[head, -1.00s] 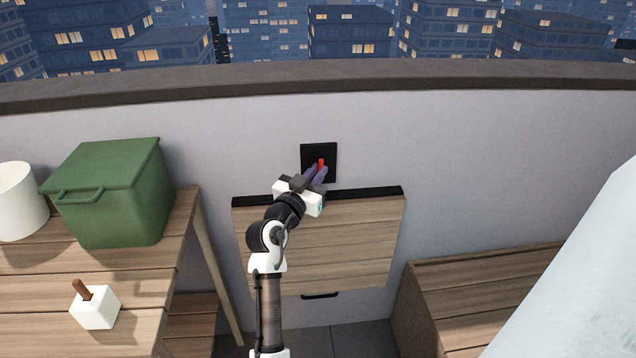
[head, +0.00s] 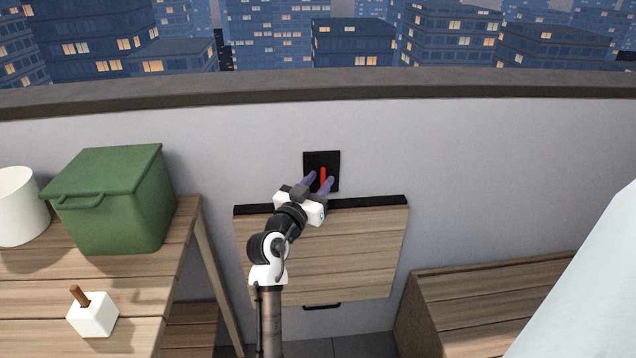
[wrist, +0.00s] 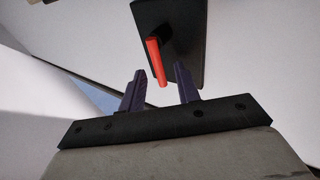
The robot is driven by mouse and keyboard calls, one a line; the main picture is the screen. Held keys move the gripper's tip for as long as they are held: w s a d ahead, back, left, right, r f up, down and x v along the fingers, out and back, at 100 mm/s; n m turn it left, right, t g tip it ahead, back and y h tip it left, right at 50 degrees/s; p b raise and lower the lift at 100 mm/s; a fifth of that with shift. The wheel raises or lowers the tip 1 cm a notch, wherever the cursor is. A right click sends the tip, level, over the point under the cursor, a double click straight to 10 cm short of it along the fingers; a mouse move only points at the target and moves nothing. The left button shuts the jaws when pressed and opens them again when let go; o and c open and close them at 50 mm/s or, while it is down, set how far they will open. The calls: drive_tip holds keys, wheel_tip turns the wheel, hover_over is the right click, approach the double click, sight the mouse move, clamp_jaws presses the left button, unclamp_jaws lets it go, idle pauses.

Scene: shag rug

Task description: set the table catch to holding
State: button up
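The table catch is a black plate (head: 318,160) on the wall with a red lever (head: 323,178), just above the folded-down wooden table (head: 325,250). In the wrist view the red lever (wrist: 156,62) stands out from the black plate (wrist: 185,40). My gripper (head: 318,181) is open at the catch, its purple fingers apart with the lever between or just beyond them. In the wrist view my gripper (wrist: 158,78) shows a clear gap from each finger to the lever. The lever's far end is partly hidden by my gripper in the head view.
A green lidded box (head: 120,205), a white pot (head: 20,205) and a white block with a brown stick (head: 93,315) stand on a wooden table (head: 140,280) at left. A wooden bench (head: 470,300) is at right. The wall right of the catch is clear.

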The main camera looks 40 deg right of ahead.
drive_tip(key=b+v, duration=0.2)
drive_tip(key=v, duration=1.1)
drive_tip(key=shift+a+b, duration=0.25)
drive_tip(key=shift+b, duration=0.1)
drive_tip(key=shift+s+f, duration=0.1)
drive_tip(key=shift+s, duration=0.05)
